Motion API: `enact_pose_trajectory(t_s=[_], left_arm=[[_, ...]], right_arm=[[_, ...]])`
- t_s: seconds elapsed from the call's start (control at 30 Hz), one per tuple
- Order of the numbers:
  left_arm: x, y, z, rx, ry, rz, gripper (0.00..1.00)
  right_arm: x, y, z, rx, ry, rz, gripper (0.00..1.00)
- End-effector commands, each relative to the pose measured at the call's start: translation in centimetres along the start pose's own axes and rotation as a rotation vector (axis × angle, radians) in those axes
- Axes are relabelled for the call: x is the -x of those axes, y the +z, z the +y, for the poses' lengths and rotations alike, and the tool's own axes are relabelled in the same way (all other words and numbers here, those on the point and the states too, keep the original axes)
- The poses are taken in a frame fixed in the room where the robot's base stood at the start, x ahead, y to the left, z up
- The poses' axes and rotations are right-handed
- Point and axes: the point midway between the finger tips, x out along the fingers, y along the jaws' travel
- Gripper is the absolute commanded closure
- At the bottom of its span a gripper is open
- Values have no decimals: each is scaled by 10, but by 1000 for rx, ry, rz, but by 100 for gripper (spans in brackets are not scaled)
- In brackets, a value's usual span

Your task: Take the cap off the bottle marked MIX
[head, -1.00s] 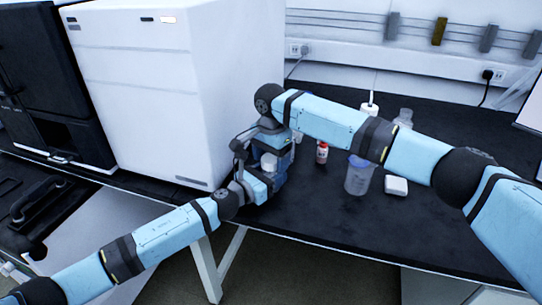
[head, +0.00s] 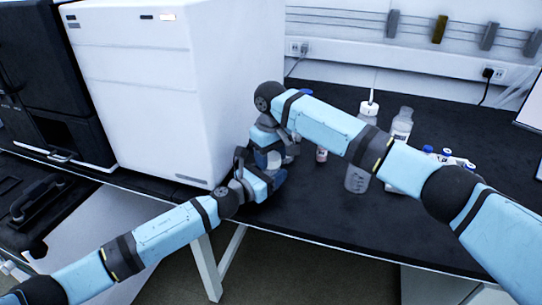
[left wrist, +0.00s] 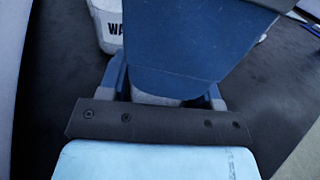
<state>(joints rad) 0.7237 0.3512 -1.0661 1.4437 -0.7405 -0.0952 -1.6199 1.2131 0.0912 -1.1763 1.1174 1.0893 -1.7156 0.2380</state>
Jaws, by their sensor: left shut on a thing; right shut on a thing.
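My left gripper (head: 266,180) is low over the bench by the white cabinet, shut on a bottle. Only a pale strip of this bottle (left wrist: 155,98) shows between the fingers in the left wrist view; its MIX label cannot be read. My right gripper (head: 274,146) is directly above the left one, pointing down and shut at the bottle's top. Its blue body (left wrist: 195,40) fills the upper middle of the left wrist view. The cap is hidden by the grippers, so I cannot see whether it is still seated.
A white bottle with a label starting "WA" (left wrist: 108,30) stands close beyond my left fingers. The white cabinet (head: 165,90) is close on the left. A small bottle (head: 322,155), a nozzle bottle (head: 369,107), a clear bottle (head: 402,122) and blue-capped vials (head: 446,154) stand rightward.

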Motion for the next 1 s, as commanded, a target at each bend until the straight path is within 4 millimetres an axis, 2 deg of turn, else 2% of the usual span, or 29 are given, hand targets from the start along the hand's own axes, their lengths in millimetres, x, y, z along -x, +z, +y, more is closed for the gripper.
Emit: enact_pose_trajectory(t_s=[0.3, 0.43, 0.5, 1.0], left_arm=[[0, 0, 0, 0, 1, 1, 100], [0, 0, 0, 1, 1, 1, 100], [0, -1, 0, 1, 1, 1, 100], [0, 0, 0, 0, 1, 1, 100]], right_arm=[[1, 0, -1, 693, 0, -1, 74], [1, 0, -1, 887, -1, 0, 74], [1, 0, -1, 946, -1, 0, 74], [1, 0, -1, 938, 0, 0, 74]])
